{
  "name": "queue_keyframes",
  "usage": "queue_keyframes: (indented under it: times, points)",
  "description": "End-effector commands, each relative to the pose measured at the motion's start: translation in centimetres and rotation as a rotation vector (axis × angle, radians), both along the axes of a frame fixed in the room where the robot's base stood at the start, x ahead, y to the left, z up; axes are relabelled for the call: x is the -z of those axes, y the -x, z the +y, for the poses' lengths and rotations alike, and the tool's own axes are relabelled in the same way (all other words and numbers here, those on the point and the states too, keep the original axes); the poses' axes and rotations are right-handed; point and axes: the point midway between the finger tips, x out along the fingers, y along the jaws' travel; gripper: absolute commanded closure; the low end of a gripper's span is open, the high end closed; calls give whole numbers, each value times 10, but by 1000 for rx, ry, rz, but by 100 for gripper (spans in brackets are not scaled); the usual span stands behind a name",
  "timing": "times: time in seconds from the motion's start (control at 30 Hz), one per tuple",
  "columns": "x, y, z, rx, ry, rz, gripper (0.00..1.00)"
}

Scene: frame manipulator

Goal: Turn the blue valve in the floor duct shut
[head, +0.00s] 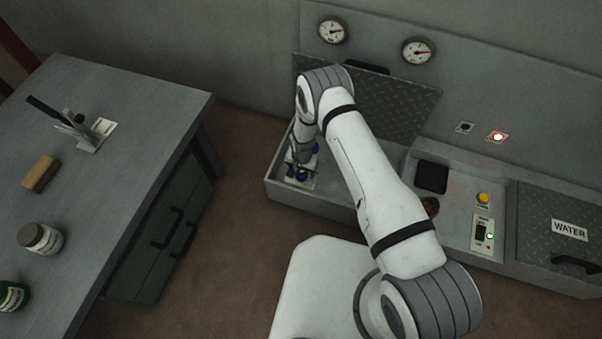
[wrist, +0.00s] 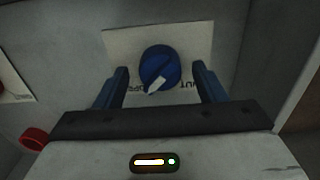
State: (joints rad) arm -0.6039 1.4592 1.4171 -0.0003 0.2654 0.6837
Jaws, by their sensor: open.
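The blue valve (wrist: 159,68) is a round knob with a white pointer, on a white label plate (wrist: 118,45) inside the duct. In the wrist view its pointer aims down and slightly left. My gripper (wrist: 163,84) is open, with one finger at each side of the knob. I cannot tell whether the fingers touch it.
A red knob (wrist: 35,138) is at the left in the wrist view. The raised tread-plate lid (head: 390,100) stands behind the duct. A workbench (head: 130,130) is to the left. A panel with a yellow button (head: 483,198) and the closed WATER hatch (head: 545,215) are to the right.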

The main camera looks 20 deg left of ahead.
Motion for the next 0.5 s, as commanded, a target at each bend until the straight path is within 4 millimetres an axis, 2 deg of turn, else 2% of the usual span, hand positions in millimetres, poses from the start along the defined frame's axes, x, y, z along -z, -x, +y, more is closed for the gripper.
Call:
queue_keyframes:
  times: [0.1, 0.37, 0.5]
  points:
    - [8, 0, 0, 0, 0, 0, 36]
    - [8, 0, 0, -1, 0, 0, 36]
    - [8, 0, 0, -1, 0, 0, 47]
